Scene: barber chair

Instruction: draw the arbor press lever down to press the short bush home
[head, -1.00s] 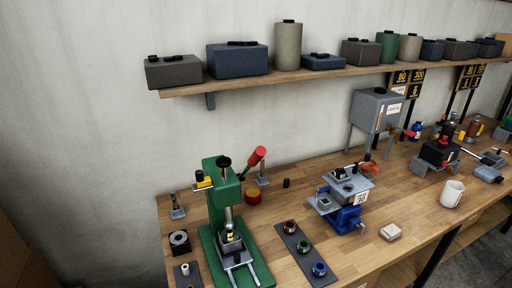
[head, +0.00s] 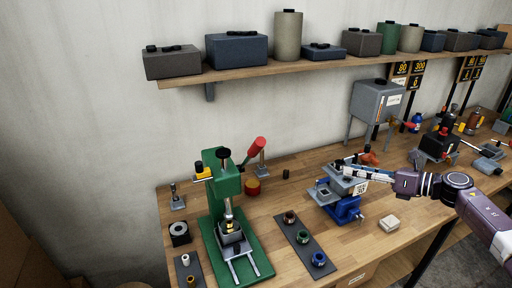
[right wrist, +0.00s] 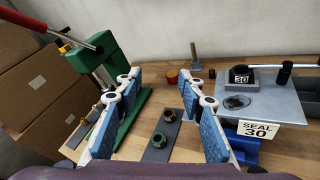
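The green arbor press (head: 226,190) stands on the left of the bench. Its lever has a red handle (head: 257,146) that points up and to the right; the handle also shows at the upper left of the right wrist view (right wrist: 22,20). A small brass-coloured piece, perhaps the short bush (head: 231,226), sits under the ram on the press's grey block; its exact seating is too small to tell. My right gripper (head: 346,172) is over the blue-based vice fixture, right of the lever and apart from it. In the right wrist view its fingers (right wrist: 163,80) are spread and empty. My left gripper is not in view.
A dark strip (head: 291,232) with several coloured bushes lies right of the press. The blue-based fixture (head: 346,212) with a "SEAL 30" label is under my right gripper. A grey tank (head: 376,100) stands behind, and a shelf (head: 290,72) hangs above.

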